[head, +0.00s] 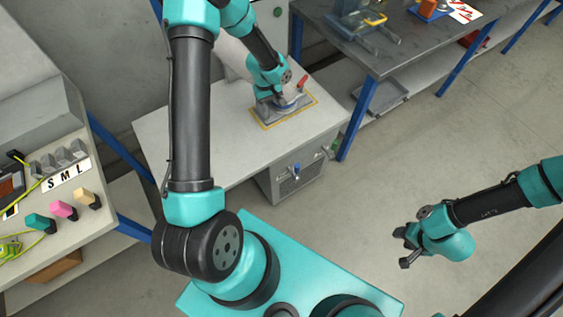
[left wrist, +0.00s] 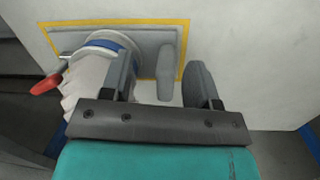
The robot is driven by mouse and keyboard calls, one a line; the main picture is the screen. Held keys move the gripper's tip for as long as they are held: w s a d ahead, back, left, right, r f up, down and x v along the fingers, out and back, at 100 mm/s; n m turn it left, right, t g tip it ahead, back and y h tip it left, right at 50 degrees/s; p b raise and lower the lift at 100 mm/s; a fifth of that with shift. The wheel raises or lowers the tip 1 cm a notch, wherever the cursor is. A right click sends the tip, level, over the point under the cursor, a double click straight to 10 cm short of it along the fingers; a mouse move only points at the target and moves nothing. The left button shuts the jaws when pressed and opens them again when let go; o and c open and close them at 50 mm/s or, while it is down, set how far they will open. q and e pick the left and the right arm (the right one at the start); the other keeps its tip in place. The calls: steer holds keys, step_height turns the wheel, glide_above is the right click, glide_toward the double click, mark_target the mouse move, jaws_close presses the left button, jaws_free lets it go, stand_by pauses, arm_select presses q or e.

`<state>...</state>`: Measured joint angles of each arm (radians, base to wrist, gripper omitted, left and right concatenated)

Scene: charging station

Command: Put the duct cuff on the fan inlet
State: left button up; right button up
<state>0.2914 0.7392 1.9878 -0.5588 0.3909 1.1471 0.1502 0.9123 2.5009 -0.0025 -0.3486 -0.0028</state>
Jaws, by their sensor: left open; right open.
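The duct is a pale ribbed hose (left wrist: 88,80) with a blue band (left wrist: 101,44) around its cuff end, left of centre in the left wrist view. The cuff end is at the grey fan inlet plate (left wrist: 62,40), inside a yellow outline; I cannot tell how fully it is seated. A red lever (left wrist: 46,85) stands beside it and shows in the head view (head: 302,82). My left gripper (left wrist: 160,82) is open beside the hose, a grey upright tab (left wrist: 166,75) between its fingers with gaps. My right gripper (head: 404,247) is open and empty, over the floor.
The inlet plate lies on a pale bench (head: 240,140) with a cabinet below. A dark workbench (head: 400,45) stands at the back right. A sloped table (head: 75,245) with coloured plugs is at left. Open floor lies around my right gripper.

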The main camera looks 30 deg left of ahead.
arm_select(q)
steer(key=s+d+f+m, duration=0.1)
steer(key=s+d, duration=0.1)
steer(key=d, duration=0.1)
steer(key=s+d+f+m+h, duration=0.1)
steer(key=s+d+f, duration=0.1)
steer(key=s+d, duration=0.1)
steer(key=s+d+f+m+h, duration=0.1)
steer(key=s+d+f+m, duration=0.1)
steer(key=d, duration=0.2)
steer(key=shift+s+d+f, duration=0.2)
steer(key=shift+s+d, duration=0.15)
steer(key=shift+s, duration=0.05)
steer(key=s+d+f+m, duration=0.2)
steer(key=s+d+m, duration=0.2)
steer(key=s, duration=0.7)
steer(key=d, duration=0.2)
steer(key=shift+s+d+m+t, duration=0.3)
steer(key=shift+m, duration=0.1)
